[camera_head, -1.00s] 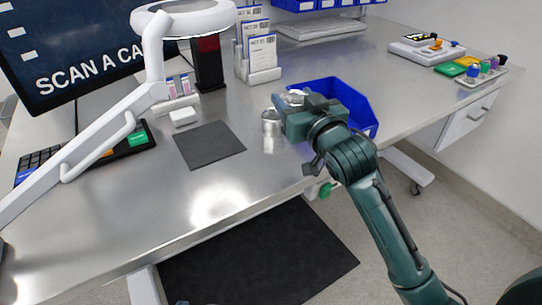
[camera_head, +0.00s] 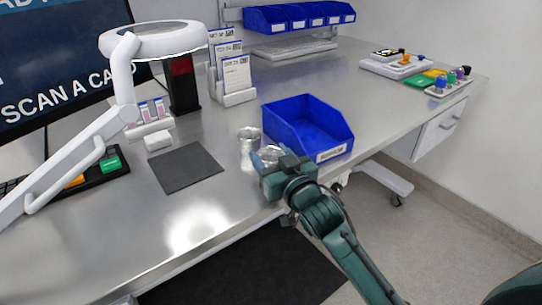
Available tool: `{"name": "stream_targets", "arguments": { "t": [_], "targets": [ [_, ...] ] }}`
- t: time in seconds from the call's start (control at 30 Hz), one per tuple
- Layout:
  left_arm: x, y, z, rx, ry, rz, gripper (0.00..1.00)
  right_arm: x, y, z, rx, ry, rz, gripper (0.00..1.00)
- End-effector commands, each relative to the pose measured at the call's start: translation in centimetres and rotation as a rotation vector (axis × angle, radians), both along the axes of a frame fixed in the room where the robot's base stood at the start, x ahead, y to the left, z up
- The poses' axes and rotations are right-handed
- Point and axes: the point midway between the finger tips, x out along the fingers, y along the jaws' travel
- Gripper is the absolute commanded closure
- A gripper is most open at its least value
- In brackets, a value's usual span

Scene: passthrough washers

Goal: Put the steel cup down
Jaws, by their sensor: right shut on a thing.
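A steel cup (camera_head: 249,134) stands upright on the metal bench, left of the blue bin (camera_head: 331,155). My right gripper (camera_head: 272,165) is just in front of it and to its right, close to the bench's front edge. The gripper is shut on a second shiny steel cup (camera_head: 269,153). Only the upper part of this held cup shows; the fingers hide the rest. I cannot tell whether its base touches the bench. My left gripper is not in view.
A dark square mat (camera_head: 187,168) lies left of the cups. A white magnifier lamp (camera_head: 153,39), a card holder (camera_head: 238,96) and a dark scanner stand (camera_head: 183,85) are behind. Bare bench lies between mat and front edge. Coloured parts (camera_head: 450,82) sit far right.

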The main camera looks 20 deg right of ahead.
Motion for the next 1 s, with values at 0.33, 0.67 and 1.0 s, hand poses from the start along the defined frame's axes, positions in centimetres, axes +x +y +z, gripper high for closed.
{"name": "stream_targets", "arguments": {
  "t": [0.33,0.67,1.0],
  "targets": [
    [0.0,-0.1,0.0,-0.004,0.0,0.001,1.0,0.0,0.0,-0.3,0.0,0.001,0.0,0.24],
    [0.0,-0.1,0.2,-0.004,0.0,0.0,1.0,-0.1,0.0,0.2,0.0,0.0,0.0,0.24],
    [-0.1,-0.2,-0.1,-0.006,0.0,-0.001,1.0,-6.6,-1.1,-0.1,0.0,0.004,0.0,0.24]
  ]
}}
